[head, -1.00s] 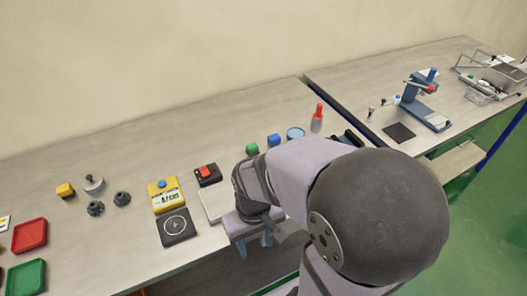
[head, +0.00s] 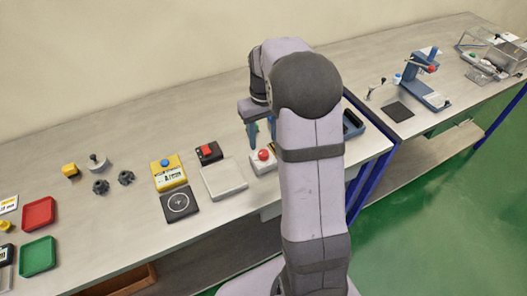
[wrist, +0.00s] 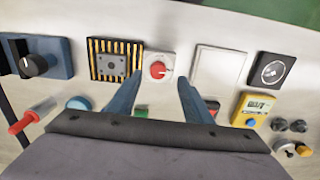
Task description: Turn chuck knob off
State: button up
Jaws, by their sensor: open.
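A red round knob (head: 263,155) sits on a small white box near the front of the bench. In the wrist view the knob (wrist: 158,69) shows a pale pointer mark on its face. My gripper (head: 262,143) is open, its two blue fingers pointing down close to the knob. In the wrist view the fingertips of my gripper (wrist: 159,82) lie either side of the knob's lower part, with nothing between them held. Whether they touch the knob cannot be told.
Beside the knob box are a yellow-black striped fixture (wrist: 115,61) and a white plate (head: 225,180). A black knob on a blue box (wrist: 36,65) lies further left in the wrist view. A red-topped black box (head: 207,152) and yellow meter (head: 168,175) stand nearby.

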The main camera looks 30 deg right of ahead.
aim_at(264, 152)
jog(key=shift+w+d+r, duration=0.15)
jog(key=shift+w+r, duration=0.15)
jog(key=shift+f+p, duration=1.25)
jog(key=shift+f, duration=2.4)
jog(key=c, duration=1.1)
